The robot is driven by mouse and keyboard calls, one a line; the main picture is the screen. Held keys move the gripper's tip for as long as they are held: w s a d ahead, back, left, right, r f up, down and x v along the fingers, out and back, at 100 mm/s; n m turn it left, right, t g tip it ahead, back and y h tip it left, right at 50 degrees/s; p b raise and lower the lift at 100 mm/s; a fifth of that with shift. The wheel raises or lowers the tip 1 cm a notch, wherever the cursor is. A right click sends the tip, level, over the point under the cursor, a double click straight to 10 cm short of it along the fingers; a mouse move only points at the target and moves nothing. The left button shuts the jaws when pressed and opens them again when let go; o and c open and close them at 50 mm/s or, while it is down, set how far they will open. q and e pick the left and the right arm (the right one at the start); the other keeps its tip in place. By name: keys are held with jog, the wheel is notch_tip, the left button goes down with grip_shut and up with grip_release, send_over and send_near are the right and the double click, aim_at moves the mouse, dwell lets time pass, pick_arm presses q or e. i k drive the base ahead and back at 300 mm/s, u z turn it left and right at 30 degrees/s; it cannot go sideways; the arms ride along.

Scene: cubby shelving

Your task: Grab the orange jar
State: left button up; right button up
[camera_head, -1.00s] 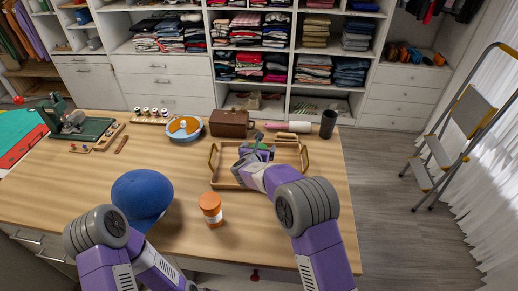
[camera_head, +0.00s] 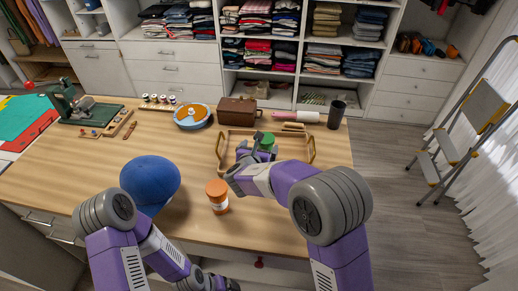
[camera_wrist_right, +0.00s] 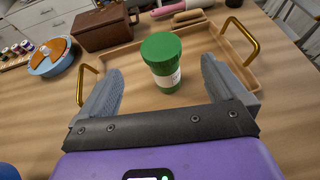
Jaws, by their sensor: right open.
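The orange jar (camera_head: 218,193), with an orange lid and a white label band, stands upright on the wooden table, right of the blue cap. My right gripper (camera_head: 254,150) is up and to the right of it, apart from it, at the near side of the wooden tray. In the right wrist view the gripper (camera_wrist_right: 160,72) is open, and a green jar (camera_wrist_right: 163,62) shows between its fingers, not gripped. The green jar's lid also shows in the head view (camera_head: 267,139). The orange jar is outside the wrist view.
The blue cap (camera_head: 150,181) lies close left of the orange jar. The wooden tray (camera_head: 224,150) has raised gold handles. A brown case (camera_head: 237,112), a blue round dish (camera_head: 192,117) and a dark cup (camera_head: 337,115) stand at the back. The table's middle left is clear.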

aim_at(221, 206)
jog(key=k, duration=1)
